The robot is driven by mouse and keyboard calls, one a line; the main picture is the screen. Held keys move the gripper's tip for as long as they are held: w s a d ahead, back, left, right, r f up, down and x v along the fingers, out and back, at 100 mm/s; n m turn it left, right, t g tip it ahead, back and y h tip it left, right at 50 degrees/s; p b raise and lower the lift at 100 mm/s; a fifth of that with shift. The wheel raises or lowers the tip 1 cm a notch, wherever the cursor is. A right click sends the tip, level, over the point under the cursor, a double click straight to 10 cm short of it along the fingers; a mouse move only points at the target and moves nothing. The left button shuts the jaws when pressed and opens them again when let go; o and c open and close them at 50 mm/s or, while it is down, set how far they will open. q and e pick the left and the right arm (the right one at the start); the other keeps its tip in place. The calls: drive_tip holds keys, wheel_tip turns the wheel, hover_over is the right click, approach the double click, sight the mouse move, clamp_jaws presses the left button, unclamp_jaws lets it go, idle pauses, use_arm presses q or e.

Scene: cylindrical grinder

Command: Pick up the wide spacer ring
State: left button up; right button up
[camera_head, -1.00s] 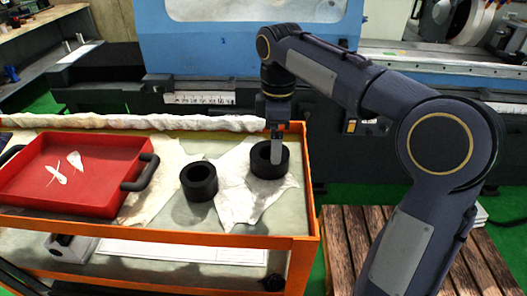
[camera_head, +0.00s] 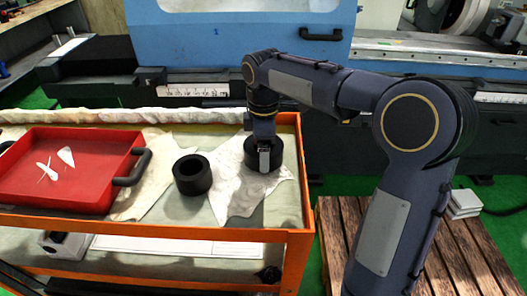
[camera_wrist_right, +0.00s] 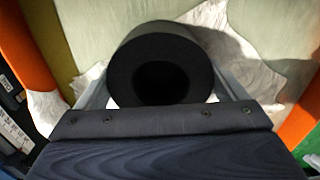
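Two black spacer rings are on the cart top. The one on the right (camera_head: 251,163), which looks the wider, sits on a pale cloth (camera_head: 238,199). My right gripper (camera_head: 265,158) is down over it, one finger in front of its near side. In the right wrist view this ring (camera_wrist_right: 128,60) lies between the spread fingers of my right gripper (camera_wrist_right: 163,95), with a small bright gap showing by the right finger. The other ring (camera_head: 192,175) stands to the left, apart from the gripper. My left gripper is not in view.
A red tray (camera_head: 100,200) with black handles and small pale pieces is at the cart's left. A rolled cloth (camera_head: 110,115) lies along the back edge. The orange cart rim (camera_head: 200,225) is in front. The blue grinder (camera_head: 215,40) stands behind.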

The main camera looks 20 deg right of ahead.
drive_tip(key=c, duration=1.4)
drive_tip(key=shift+w+r, duration=0.1)
drive_tip(key=shift+r, duration=0.1)
drive_tip(key=shift+c, duration=0.6)
drive_tip(key=shift+r, duration=0.1)
